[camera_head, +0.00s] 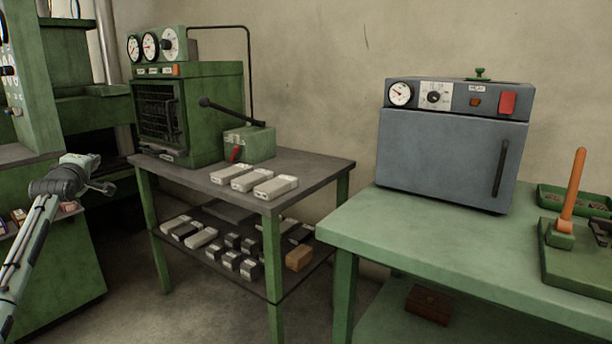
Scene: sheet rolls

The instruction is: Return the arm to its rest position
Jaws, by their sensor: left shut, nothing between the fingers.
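My left arm (22,252) comes in from the lower left and reaches up in front of the green cabinet at the left edge. My left gripper (106,188) is at its end, small in the picture, shut and empty. It is left of the dark-topped table and apart from everything on it. My right gripper is out of view.
A dark-topped table (323,166) with green legs carries a green machine (215,100) with gauges and several pale blocks (276,187). More blocks lie on its lower shelf. A green table (400,235) at right holds a grey oven (440,150) and an orange-handled tool (572,190).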

